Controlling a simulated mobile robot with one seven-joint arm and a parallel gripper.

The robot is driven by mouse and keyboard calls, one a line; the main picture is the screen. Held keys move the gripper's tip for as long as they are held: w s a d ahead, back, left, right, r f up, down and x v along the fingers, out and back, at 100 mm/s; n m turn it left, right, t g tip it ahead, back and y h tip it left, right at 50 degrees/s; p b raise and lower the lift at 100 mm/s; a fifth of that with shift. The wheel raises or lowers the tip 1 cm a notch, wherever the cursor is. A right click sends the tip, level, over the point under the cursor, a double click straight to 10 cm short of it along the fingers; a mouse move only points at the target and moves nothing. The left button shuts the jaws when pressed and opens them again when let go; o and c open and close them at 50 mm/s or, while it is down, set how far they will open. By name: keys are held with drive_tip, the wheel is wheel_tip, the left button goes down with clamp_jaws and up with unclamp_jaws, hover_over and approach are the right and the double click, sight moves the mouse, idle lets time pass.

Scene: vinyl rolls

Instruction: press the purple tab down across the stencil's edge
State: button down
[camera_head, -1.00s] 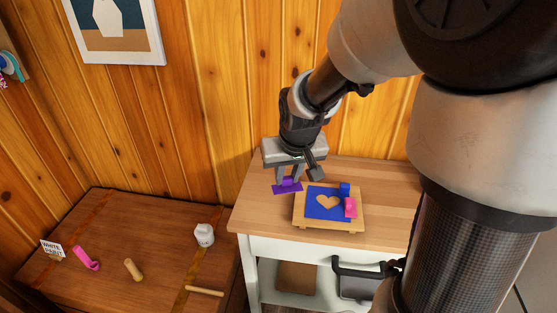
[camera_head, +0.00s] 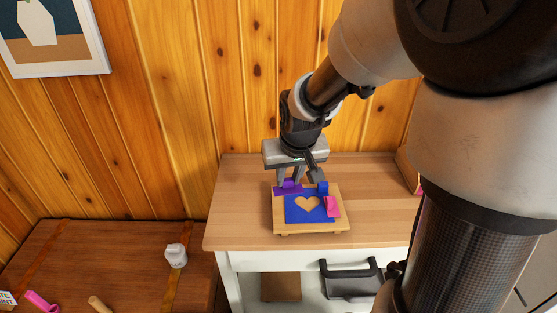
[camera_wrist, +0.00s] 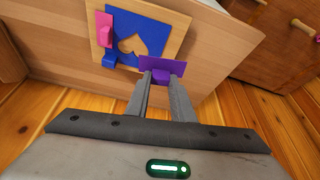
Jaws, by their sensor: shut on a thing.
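The blue stencil (camera_head: 293,212) with a heart cutout lies on a wooden board (camera_head: 281,226); both also show in the wrist view, stencil (camera_wrist: 175,30) and board (camera_wrist: 97,45). My gripper (camera_head: 289,182) is shut on the purple tab (camera_head: 282,190) by its raised grip. In the wrist view the purple tab (camera_wrist: 182,65) is between my fingertips (camera_wrist: 161,78), and its flat part overlaps the stencil's near edge in the picture. I cannot tell whether it touches the stencil. A pink tab (camera_head: 333,207) and a blue tab (camera_head: 322,187) sit at other stencil edges.
The board stands on a light wooden worktop (camera_head: 235,215) with clear room to its left. The wood-panelled wall (camera_head: 240,90) rises behind.

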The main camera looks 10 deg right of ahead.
sight(284, 188)
drive_tip(key=shift+a+f+m, duration=0.15)
drive_tip(key=shift+a+m, duration=0.15)
drive_tip(key=shift+m, duration=0.1)
drive_tip(key=m, duration=0.1)
drive_tip(key=f+m+h, duration=0.1)
drive_tip(key=m, duration=0.1)
drive_tip(key=shift+a+h, duration=0.25)
drive_tip(key=shift+h, duration=0.05)
drive_tip(key=m, duration=0.1)
drive_tip(key=f+m+h, duration=0.1)
drive_tip(key=m, duration=0.1)
drive_tip(key=m+g, duration=0.1)
drive_tip(key=m, duration=0.1)
drive_tip(key=shift+w+f+h, duration=0.25)
drive_tip(key=shift+f+h, duration=0.15)
drive_tip(key=m, duration=0.2)
drive_tip(key=f+m+g, duration=0.1)
drive_tip(key=m, duration=0.1)
drive_tip(key=m+g+h, duration=0.1)
drive_tip(key=m, duration=0.1)
drive_tip(key=shift+w+d+f+p, duration=0.15)
drive_tip(key=shift+w+d+p, duration=0.1)
drive_tip(key=shift+p, duration=0.05)
drive_tip(key=m, duration=0.1)
drive_tip(key=m+g, duration=0.1)
drive_tip(key=m, duration=0.1)
drive_tip(key=m+g, duration=0.1)
drive_tip(key=shift+w+d+f+m, duration=0.25)
drive_tip(key=shift+d+f+m, duration=0.05)
drive_tip(key=shift+m, duration=0.1)
